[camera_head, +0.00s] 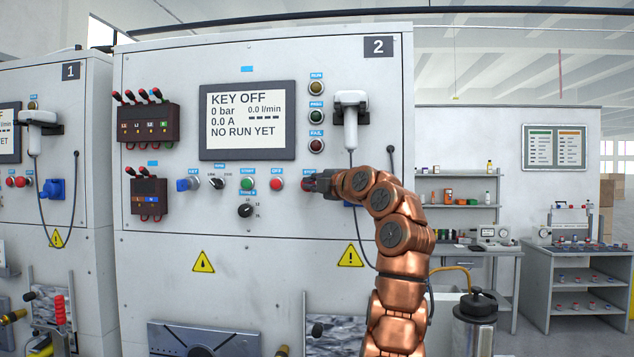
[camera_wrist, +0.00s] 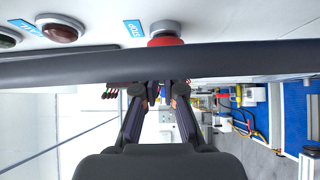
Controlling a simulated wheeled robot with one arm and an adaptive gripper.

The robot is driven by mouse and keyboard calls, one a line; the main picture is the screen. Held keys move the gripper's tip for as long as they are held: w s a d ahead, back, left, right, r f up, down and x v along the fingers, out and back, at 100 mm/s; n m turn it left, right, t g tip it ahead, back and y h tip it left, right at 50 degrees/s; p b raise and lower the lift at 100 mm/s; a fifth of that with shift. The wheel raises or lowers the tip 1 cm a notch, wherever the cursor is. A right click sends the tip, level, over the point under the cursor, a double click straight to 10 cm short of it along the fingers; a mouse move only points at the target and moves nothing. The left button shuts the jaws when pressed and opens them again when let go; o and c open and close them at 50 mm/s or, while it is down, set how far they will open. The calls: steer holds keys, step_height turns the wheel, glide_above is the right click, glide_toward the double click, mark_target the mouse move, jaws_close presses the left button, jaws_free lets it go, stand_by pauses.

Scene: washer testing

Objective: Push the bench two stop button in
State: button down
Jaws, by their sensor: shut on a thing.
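The bench two panel (camera_head: 220,215) fills the middle of the head view. Its stop button (camera_head: 306,184) shows only as a bit of red beside the gripper. In the wrist view the stop button (camera_wrist: 165,40) has a red cap on a grey base, next to a blue STOP label (camera_wrist: 134,28). My gripper (camera_head: 318,184) is at the button from the right. In the wrist view my gripper's fingers (camera_wrist: 157,92) point at the cap and sit close together. A dark band (camera_wrist: 60,68) hides the fingertips, so what they hold and whether they touch the cap cannot be seen.
The OFF button (camera_head: 277,183) and START button (camera_head: 247,183) are left of the stop button. A white handset (camera_head: 351,108) hangs above, its cord running down behind my arm. The screen (camera_head: 248,118) reads KEY OFF and NO RUN YET. A metal canister (camera_head: 474,330) stands lower right.

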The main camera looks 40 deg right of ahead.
steer(key=shift+d+f, duration=0.2)
steer(key=shift+d, duration=0.05)
steer(key=s+a+b, duration=0.4)
steer(key=s+b, duration=0.2)
steer(key=s, duration=0.6)
steer(key=shift+s+a+r, duration=0.2)
steer(key=shift+s+a, duration=0.05)
steer(key=shift+a, duration=0.05)
